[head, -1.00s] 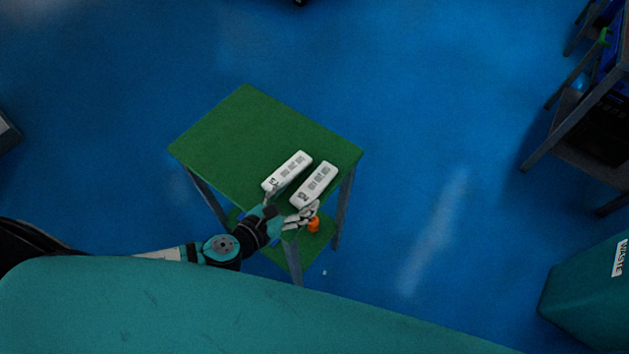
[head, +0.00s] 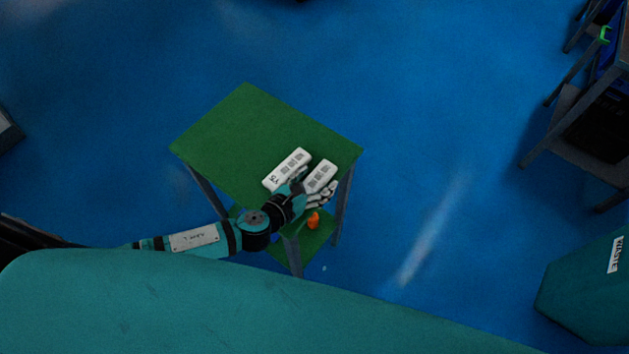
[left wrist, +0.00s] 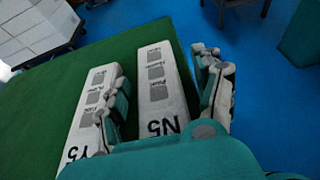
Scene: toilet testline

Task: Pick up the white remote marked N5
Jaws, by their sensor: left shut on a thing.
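The white remote marked N5 (head: 323,173) lies on the green table top (head: 235,125) near its right corner. In the left wrist view this remote (left wrist: 158,80) shows its grey label patches and "N5" at the near end. My left gripper (head: 314,183) is shut on it, with one finger along each long side; the gripper (left wrist: 163,80) covers its near end in the head view. A second white remote, marked Y5 (head: 284,172), lies just to the left, close beside my left finger. It also shows in the left wrist view (left wrist: 93,105). My right gripper is not in view.
An orange object (head: 313,220) sits on the table's lower shelf. A teal waste bin (head: 590,295) stands at the lower right, and a grey shelf unit (head: 590,125) at the right edge. The table's left and far parts are clear.

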